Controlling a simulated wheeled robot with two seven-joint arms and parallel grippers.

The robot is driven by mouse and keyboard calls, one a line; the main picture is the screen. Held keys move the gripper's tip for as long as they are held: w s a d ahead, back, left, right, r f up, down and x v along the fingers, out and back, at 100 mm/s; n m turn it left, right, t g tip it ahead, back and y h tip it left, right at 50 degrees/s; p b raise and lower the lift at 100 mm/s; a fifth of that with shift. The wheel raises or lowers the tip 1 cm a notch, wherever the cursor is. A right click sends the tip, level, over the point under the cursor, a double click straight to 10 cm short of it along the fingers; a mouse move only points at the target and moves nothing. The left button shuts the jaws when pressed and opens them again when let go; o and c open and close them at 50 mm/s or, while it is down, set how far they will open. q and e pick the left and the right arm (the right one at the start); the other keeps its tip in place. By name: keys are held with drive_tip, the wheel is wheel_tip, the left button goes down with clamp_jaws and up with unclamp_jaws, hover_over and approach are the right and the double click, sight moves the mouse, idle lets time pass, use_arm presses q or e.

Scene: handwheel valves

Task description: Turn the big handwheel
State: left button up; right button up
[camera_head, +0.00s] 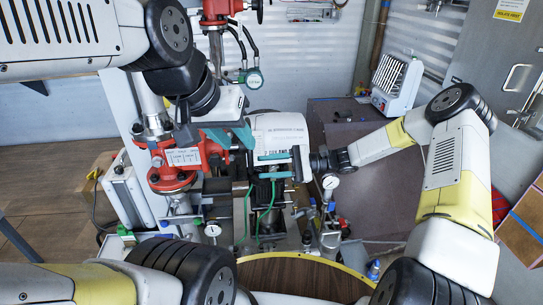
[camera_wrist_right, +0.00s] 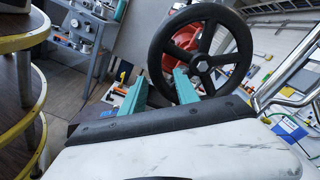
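The big handwheel (camera_wrist_right: 203,63) is a black spoked wheel, large in the right wrist view, with a red valve body behind it. In that view the teal fingers of my right gripper (camera_wrist_right: 160,75) are apart, with the wheel's lower-left rim between their tips in the picture. I cannot tell whether they touch it. In the head view my right gripper (camera_head: 273,167) points left, its fingers open. My left gripper (camera_head: 230,137) is higher, beside the red valve (camera_head: 175,160), its teal fingers apart. The wheel is not clearly visible in the head view.
Gauges (camera_head: 329,182), green hoses and pipework crowd the space below the grippers. A round wooden top (camera_head: 300,275) with a yellow rim lies in front. A brown box (camera_head: 365,180) stands at right, with a white heater (camera_head: 396,82) on top. Wooden floor shows at left.

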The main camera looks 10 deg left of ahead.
drive_tip(key=shift+v, duration=2)
drive_tip(key=v, duration=0.7)
drive_tip(key=s+d+r+n+t+h, duration=0.3)
drive_tip(key=s+d+r+t+h, duration=0.2)
drive_tip(key=s+r, duration=0.6)
drive_tip(key=s+d+r+n+t+h, duration=0.4)
drive_tip(key=s+d+r+t+h, duration=0.2)
drive_tip(key=s+d+r+h, duration=0.4)
drive_tip(key=shift+s+r, duration=0.45)
drive_tip(key=shift+s, duration=0.5)
